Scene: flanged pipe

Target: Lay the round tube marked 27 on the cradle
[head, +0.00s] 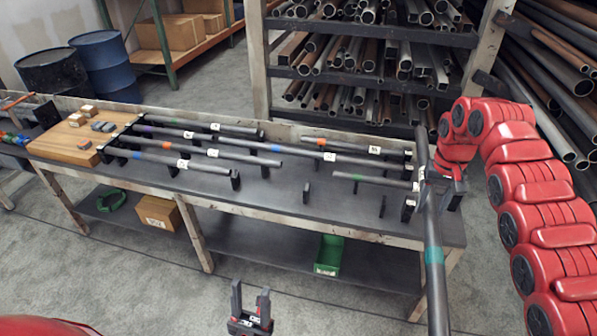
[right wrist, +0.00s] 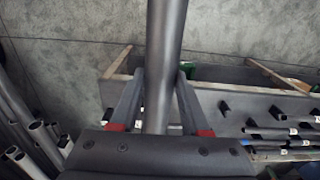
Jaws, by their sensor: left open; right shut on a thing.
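My right gripper (head: 445,185) is shut on a long grey round tube (head: 433,260) with a teal band, at the bench's right end. The tube is steeply slanted in the head view, its lower end running out of the frame. A white tag (head: 421,173) shows by the grip, its number too small to read. In the right wrist view the tube (right wrist: 165,45) passes between the fingers (right wrist: 158,85). My left gripper (head: 250,305) is open and empty in front of the bench. Black upright supports (head: 307,193) stand on the bench; which form the cradle I cannot tell.
Several tagged tubes, such as an orange-banded one (head: 345,157), lie on supports along the bench (head: 270,205). A wooden board (head: 75,143) with small blocks is at its left end. A rack of pipes (head: 370,50) stands behind. A green bin (head: 329,255) sits below.

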